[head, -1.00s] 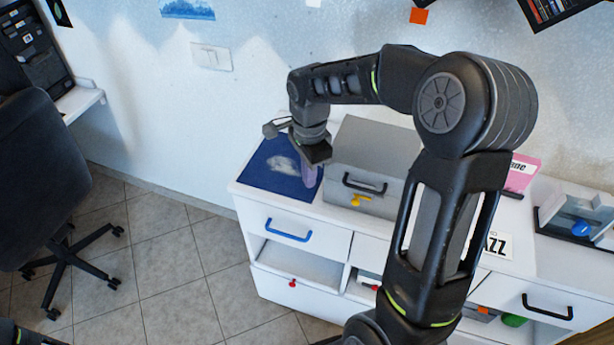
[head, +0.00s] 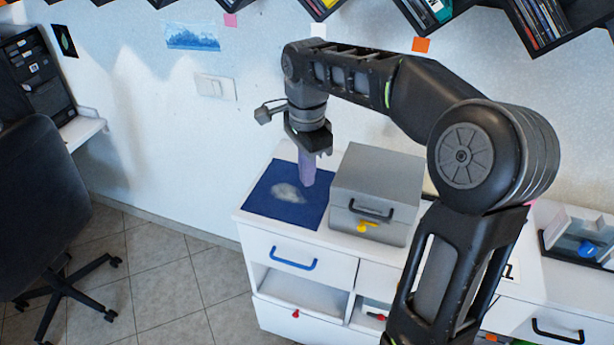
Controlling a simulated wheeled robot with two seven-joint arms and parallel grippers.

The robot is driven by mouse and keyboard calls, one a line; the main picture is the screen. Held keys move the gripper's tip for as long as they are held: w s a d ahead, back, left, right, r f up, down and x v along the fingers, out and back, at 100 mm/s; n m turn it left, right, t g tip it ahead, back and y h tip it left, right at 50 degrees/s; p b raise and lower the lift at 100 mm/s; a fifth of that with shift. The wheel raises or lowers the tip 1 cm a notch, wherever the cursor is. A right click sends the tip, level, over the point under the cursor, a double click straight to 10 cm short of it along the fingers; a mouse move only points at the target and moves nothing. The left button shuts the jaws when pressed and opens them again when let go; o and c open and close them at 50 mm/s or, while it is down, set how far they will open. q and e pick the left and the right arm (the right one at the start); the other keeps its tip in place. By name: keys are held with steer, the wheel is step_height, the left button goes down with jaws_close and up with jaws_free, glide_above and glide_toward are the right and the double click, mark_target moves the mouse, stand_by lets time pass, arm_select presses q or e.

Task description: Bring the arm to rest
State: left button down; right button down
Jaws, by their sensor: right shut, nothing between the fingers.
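My right arm reaches across the view from the lower right. Its right gripper (head: 307,178) points down, with its purple fingers closed together and nothing seen between them. It is over the right part of a dark blue mat (head: 262,205) with a pale grey patch, on the white cabinet top. I cannot tell for sure whether the fingertips are clear of the mat. My left gripper does not show.
A grey box (head: 375,178) with a dark handle and a yellow latch stands just right of the gripper. The white cabinet (head: 253,242) has a blue-handled drawer. Dark disc shelves (head: 450,15) hang above. A dark office chair (head: 40,200) stands left on a tiled floor.

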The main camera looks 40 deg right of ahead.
stand_by(0.4)
steer(key=w+a+f+n+t, duration=0.35)
steer(key=w+n, duration=0.25)
steer(key=w, duration=0.2)
steer(key=w+a+f+n+t+y, duration=0.1)
steer(key=a+f+n, duration=0.35)
steer(key=f, duration=0.35)
steer(key=a+f+n+t+y, duration=0.1)
steer(key=a+f+n+y, duration=0.15)
steer(key=a+f, duration=0.45)
steer(key=s+a+f+n+g, duration=0.1)
steer(key=s+a+f+n, duration=0.1)
steer(key=s+a+f, duration=0.35)
steer(key=s+a+f+n+g, duration=0.1)
steer(key=s+a+f+n, duration=0.1)
steer(key=s+f, duration=0.55)
steer(key=s+a+f+g, duration=0.1)
steer(key=s+a+f, duration=0.1)
steer(key=s+f, duration=0.2)
steer(key=s+a+f+g, duration=0.2)
steer(key=s+f, duration=0.2)
steer(key=s, duration=0.6)
steer(key=shift+a+f+n+y, duration=0.25)
steer(key=shift+a+n+y, duration=0.05)
steer(key=shift+a+y, duration=0.05)
steer(key=shift+d, duration=0.1)
